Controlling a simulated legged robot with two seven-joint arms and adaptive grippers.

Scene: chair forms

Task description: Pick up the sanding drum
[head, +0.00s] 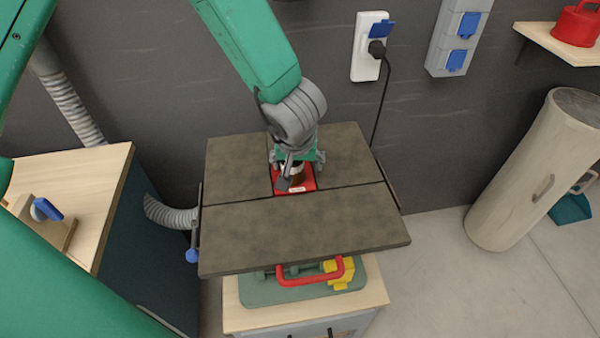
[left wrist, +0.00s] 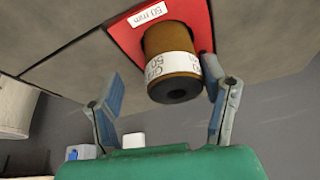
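The sanding drum (left wrist: 172,45) is a brown cylinder with a white printed band and a dark hole in its end. It stands on a red plate (left wrist: 122,37) marked 50 mm, set in the grey worktop. My left gripper (left wrist: 161,76) is open, with one finger on each side of the drum. The right-hand finger is close beside the drum; the left-hand finger is clearly apart from it. In the head view, my left gripper (head: 294,163) is over the red plate (head: 305,183) and partly hides the drum (head: 297,171). My right gripper is not in view.
The worktop (head: 300,228) is otherwise bare. Below it is a green base with a red handle (head: 310,280). A wooden bench (head: 95,180) stands at left, a grey hose (head: 168,215) beside the worktop. A black cable hangs from a wall socket (head: 370,60) behind. A pale cylinder (head: 525,180) leans at right.

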